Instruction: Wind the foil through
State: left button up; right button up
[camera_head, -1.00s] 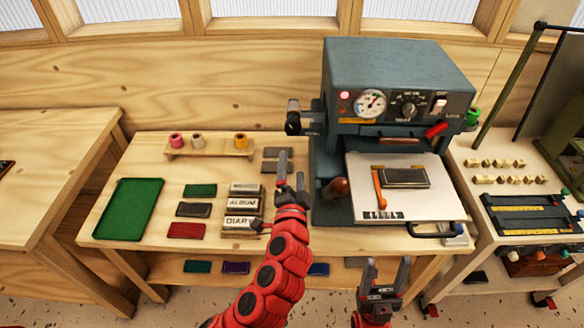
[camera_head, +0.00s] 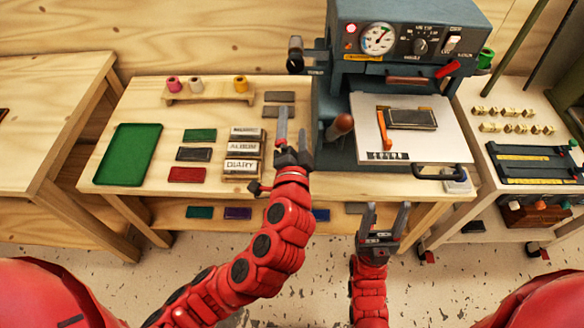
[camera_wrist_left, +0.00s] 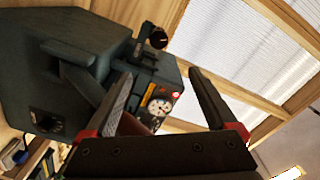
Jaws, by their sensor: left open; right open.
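The blue-grey foil press (camera_head: 400,40) stands on the wooden table. A green foil roll (camera_head: 485,58) shows at its right side. A black knob (camera_head: 295,55) sticks out at its upper left, and it also shows in the left wrist view (camera_wrist_left: 157,38). Pink (camera_head: 173,83), white (camera_head: 198,87) and yellow (camera_head: 241,84) foil rolls stand on a small wooden rack. My left gripper (camera_head: 293,120) is open and empty, below the black knob and left of the press. My right gripper (camera_head: 387,210) is open and empty in front of the table. No foil strip can be made out.
A white plate (camera_head: 450,135) with a dark block and an orange lever sits at the press front, with a black handle (camera_head: 440,173) below. A brown lever knob (camera_head: 343,122) is right of my left gripper. A green tray (camera_head: 128,155) and several books and blocks lie left.

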pick_arm(q)
jog(key=s+p, duration=0.6)
jog(key=s, duration=0.5)
jog(key=shift+s, duration=0.2)
jog(key=shift+f, duration=0.1)
